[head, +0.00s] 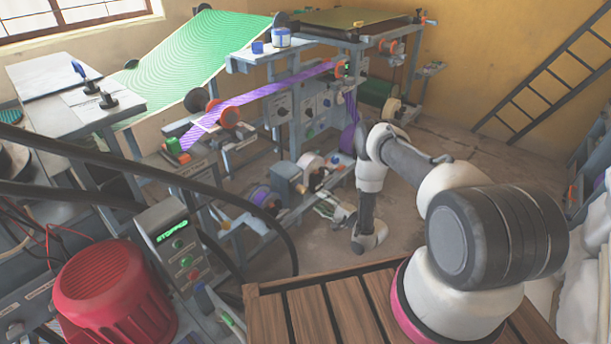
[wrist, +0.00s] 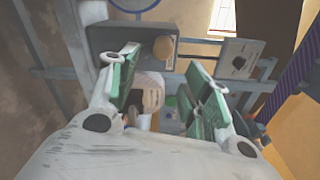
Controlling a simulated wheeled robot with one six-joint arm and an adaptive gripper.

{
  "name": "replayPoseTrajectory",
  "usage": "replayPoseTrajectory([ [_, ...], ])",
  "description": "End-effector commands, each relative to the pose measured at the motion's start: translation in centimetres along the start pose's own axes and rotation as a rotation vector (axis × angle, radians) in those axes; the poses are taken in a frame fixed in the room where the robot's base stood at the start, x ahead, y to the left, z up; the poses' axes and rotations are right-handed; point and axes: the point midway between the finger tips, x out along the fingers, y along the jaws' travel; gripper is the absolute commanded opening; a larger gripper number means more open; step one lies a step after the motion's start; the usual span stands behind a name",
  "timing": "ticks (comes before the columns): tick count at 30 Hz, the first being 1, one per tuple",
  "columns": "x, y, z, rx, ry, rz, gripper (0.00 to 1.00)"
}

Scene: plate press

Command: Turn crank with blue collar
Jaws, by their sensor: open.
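My gripper (head: 330,207) hangs low beside the lower rail of the machine in the head view, pointing left. In the wrist view my gripper (wrist: 163,85) is open, its green-padded fingers apart with nothing clasped. A pale rounded part (wrist: 150,88) shows between the fingers, beyond them; I cannot tell if it belongs to a crank. A small blue part (head: 334,160) shows on the lower rail above my gripper in the head view. It may be the blue collar, but it is too small to tell. No crank handle with a blue collar is clearly visible.
A grey box (head: 288,179) and rollers sit on the lower rail. Purple web (head: 262,92) runs above. In the wrist view a dark box (wrist: 115,45) with a tan knob (wrist: 163,48) stands close beyond the fingers. Open floor (head: 418,180) lies right of the machine.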

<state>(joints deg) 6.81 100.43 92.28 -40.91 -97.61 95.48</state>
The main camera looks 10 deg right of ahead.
Motion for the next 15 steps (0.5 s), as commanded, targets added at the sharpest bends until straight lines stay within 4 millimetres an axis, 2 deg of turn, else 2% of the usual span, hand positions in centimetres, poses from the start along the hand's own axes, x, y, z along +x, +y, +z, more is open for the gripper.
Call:
replayPoseTrajectory([
  [9,2.4,-0.5,1.2,-1.142,0.075,0.129,0.49],
  [15,3.3,-0.9,2.2,-1.868,0.052,0.266,0.49],
])
